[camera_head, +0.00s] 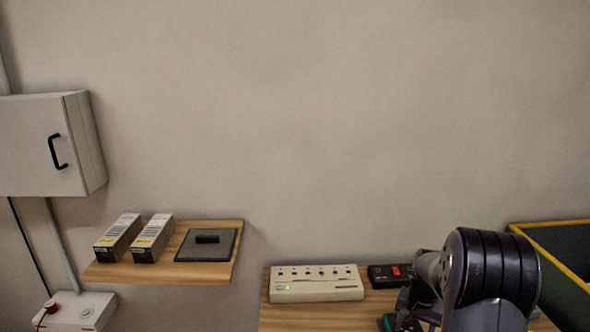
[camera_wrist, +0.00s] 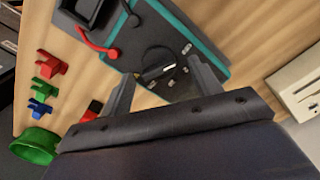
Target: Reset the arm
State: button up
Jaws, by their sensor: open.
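My arm stands at the lower right of the head view, folded over a wooden table (camera_head: 335,318). In the wrist view my gripper (camera_wrist: 160,88) is open, its two dark fingers apart with nothing held between them. Beyond the fingertips lies a dark meter-like device (camera_wrist: 165,50) with a teal edge, a round dial and a red lead (camera_wrist: 97,42). I cannot tell whether the fingers touch it. In the head view my arm hides most of this device, and the fingers do not show clearly.
A beige box with a row of switches (camera_head: 316,290) and a black strip with a red switch (camera_head: 392,274) stand near my arm. A yellow-rimmed bin (camera_head: 555,260) is at right. Small coloured clips (camera_wrist: 48,65) and a green ring (camera_wrist: 35,145) lie left in the wrist view.

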jog(key=m, duration=0.5)
jog(key=shift+s+d+m+p, duration=0.1)
jog(key=shift+m+p, duration=0.2)
jog(key=shift+m, duration=0.1)
jog(key=m+p, duration=0.1)
jog(key=m, duration=0.4)
jog(key=shift+s, duration=0.1)
jog(key=m+p, duration=0.1)
jog(key=m, duration=0.5)
jog(key=m+p, duration=0.2)
jog(key=m, duration=0.2)
jog(key=shift+s+m, duration=0.15)
jog(key=shift+m, duration=0.25)
